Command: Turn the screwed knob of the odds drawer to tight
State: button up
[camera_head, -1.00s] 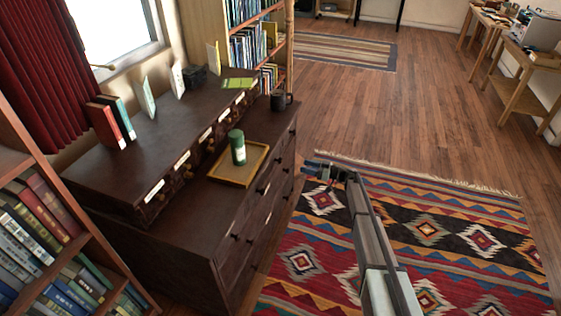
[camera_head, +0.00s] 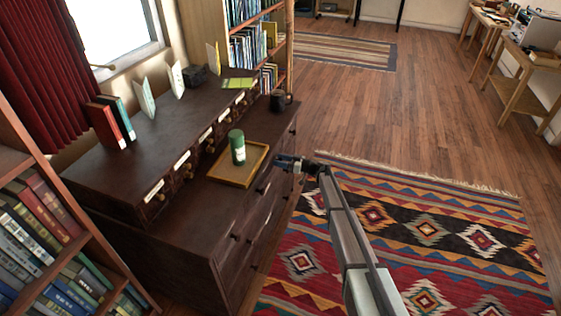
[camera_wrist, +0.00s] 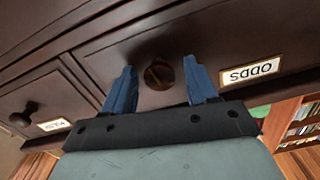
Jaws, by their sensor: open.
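In the wrist view, the odds drawer (camera_wrist: 215,45) has a dark wooden front with a white label reading ODDS (camera_wrist: 250,70), upside down in this view. Its round brown knob (camera_wrist: 158,74) has a slanted mark across its face. My gripper (camera_wrist: 159,64) is open, with one blue finger on each side of the knob and visible gaps between them. In the head view, my gripper (camera_head: 280,161) is at the front face of the dark chest (camera_head: 190,235), just right of the tray. The knob cannot be made out there.
A neighbouring drawer has a dark knob (camera_wrist: 22,115) and a label hard to read. On the chest, a wooden tray (camera_head: 227,180) holds a green canister (camera_head: 237,147). A dark mug (camera_head: 279,101) stands farther back. The rug (camera_head: 430,235) at right is clear.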

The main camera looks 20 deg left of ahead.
jog(key=shift+a, duration=0.2)
jog(key=c, duration=1.1)
